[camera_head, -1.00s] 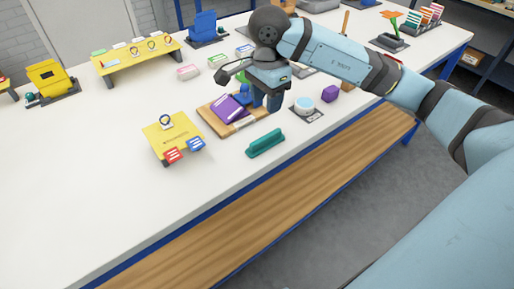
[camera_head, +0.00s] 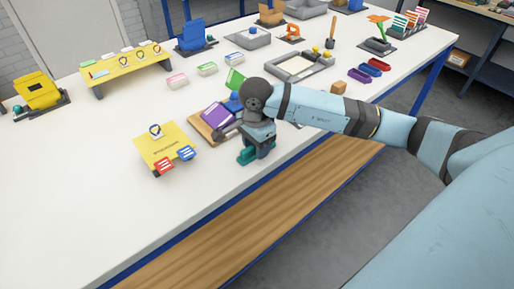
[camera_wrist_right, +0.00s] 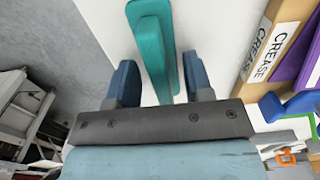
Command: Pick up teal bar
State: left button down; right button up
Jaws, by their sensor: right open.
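The teal bar (camera_head: 245,158) lies near the front edge of the white table, mostly hidden by my right gripper (camera_head: 258,148) in the head view. In the right wrist view the teal bar (camera_wrist_right: 152,40) has a raised narrow ridge along a wider base. It runs between the two blue fingers of my right gripper (camera_wrist_right: 160,72), which is open. White gaps show between each finger and the bar, so the fingers are not closed on it. My left gripper is not in view.
A wooden board (camera_head: 203,127) marked CREASE, with a purple piece (camera_head: 218,115), lies just behind the gripper. A yellow board (camera_head: 163,143) with red and blue tags stands to the left. The table's front edge is close; the front left tabletop is clear.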

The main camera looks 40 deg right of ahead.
jog(key=c, duration=0.7)
notch_tip(320, 180, up, 20)
dwell(0.4)
jog(key=shift+o, duration=0.7)
